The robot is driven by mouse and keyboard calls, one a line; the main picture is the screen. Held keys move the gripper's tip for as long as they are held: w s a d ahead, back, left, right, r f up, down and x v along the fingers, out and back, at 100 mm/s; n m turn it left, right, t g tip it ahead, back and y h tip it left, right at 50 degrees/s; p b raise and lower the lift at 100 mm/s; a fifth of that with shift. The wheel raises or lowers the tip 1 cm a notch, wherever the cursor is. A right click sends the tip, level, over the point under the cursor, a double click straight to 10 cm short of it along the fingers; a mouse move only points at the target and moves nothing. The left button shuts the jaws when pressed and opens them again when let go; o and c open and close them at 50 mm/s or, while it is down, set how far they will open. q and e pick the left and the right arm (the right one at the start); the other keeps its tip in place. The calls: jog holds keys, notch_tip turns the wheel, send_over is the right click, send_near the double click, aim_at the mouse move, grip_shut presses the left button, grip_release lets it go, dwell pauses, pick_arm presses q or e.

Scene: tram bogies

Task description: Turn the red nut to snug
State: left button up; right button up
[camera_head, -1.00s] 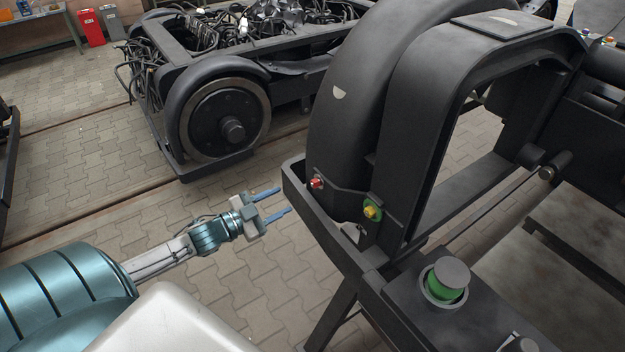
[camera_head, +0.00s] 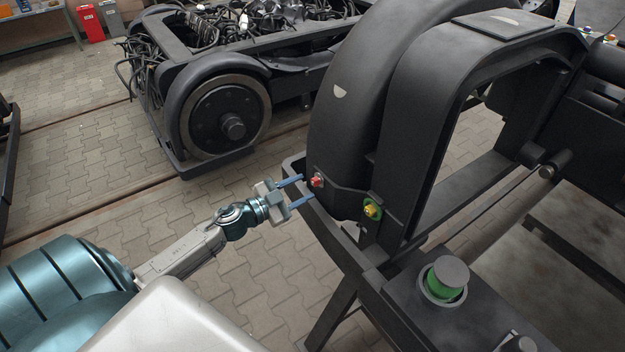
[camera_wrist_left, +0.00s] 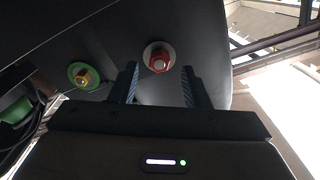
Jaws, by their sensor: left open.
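The red nut (camera_head: 318,180) sits on the lower front of the dark curved fender of the near bogie. In the left wrist view the red nut (camera_wrist_left: 159,61) has a pale washer around it and lies ahead of the gap between my fingers. My left gripper (camera_head: 308,186) is open, its two blue fingers pointing at the fender close to the nut. In the left wrist view the fingers of my left gripper (camera_wrist_left: 158,84) stand to either side below the nut, with nothing between them. I cannot tell whether a finger touches the fender. My right gripper is not in view.
A yellow nut on a green washer (camera_head: 372,210) sits to the right of the red one. A dark frame edge (camera_head: 335,235) runs below the fender. A green and grey cylinder (camera_head: 446,279) stands at the lower right. Another bogie (camera_head: 225,115) stands behind; paved floor is clear at left.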

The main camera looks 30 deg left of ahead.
aim_at(313, 183)
pick_arm(q)
jog(key=p+x, duration=0.1)
jog(key=x, duration=0.2)
jog(key=shift+w+r, duration=0.1)
jog(key=shift+r, duration=0.1)
jog(key=shift+w+d+f+p, duration=0.15)
jog(key=shift+w+d+p, duration=0.15)
jog(key=shift+w, duration=0.2)
grip_shut()
